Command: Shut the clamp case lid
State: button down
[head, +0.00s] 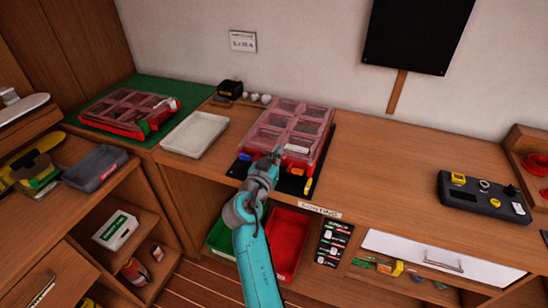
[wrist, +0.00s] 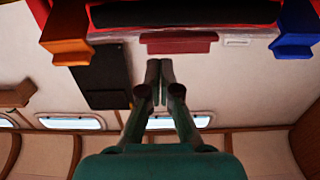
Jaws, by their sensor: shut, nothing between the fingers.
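The clamp case (head: 322,150) sits on a black mat on the middle bench, with a red body and a clear, pinkish, divided lid (head: 292,118). I cannot tell how far the lid stands from the body. My gripper (head: 278,152) is shut and empty at the case's front edge, partly covering it. In the wrist view my shut fingertips (wrist: 160,66) point toward a red tab (wrist: 178,43), between the orange clamp (wrist: 66,38) and the blue clamp (wrist: 294,30). Contact is unclear.
A white tray (head: 194,134) lies left of the case. A similar case (head: 128,112) lies on a green mat at far left. Green and red (head: 289,243) bins sit below.

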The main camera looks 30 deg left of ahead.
jog(key=shift+s+r, duration=0.25)
jog(key=shift+r, duration=0.35)
jog(key=shift+s+r, duration=0.2)
jog(key=shift+r, duration=0.35)
jog(key=s+d+f, duration=0.2)
jog(key=s, duration=0.6)
jog(key=shift+s+f, duration=0.2)
jog(key=shift+f, duration=0.1)
jog(key=s+d+f+n+g, duration=0.1)
jog(key=s+d+f, duration=0.2)
jog(key=d+f, duration=0.75)
jog(key=s+d+f+n+g, duration=0.1)
jog(key=s+d+f, duration=0.1)
jog(key=d+f, duration=0.85)
jog(key=s+d+f+g, duration=0.1)
jog(key=s+d, duration=0.6)
jog(key=d, duration=0.4)
jog(key=s+d, duration=0.7)
jog(key=s+d+r+m+h, duration=0.2)
jog(key=s+d+r, duration=0.4)
jog(key=s, duration=0.4)
jog(key=s+d+r+m+h, duration=0.2)
jog(key=s+d+r, duration=0.4)
jog(key=s, duration=0.5)
jog(key=shift+m+t, duration=0.3)
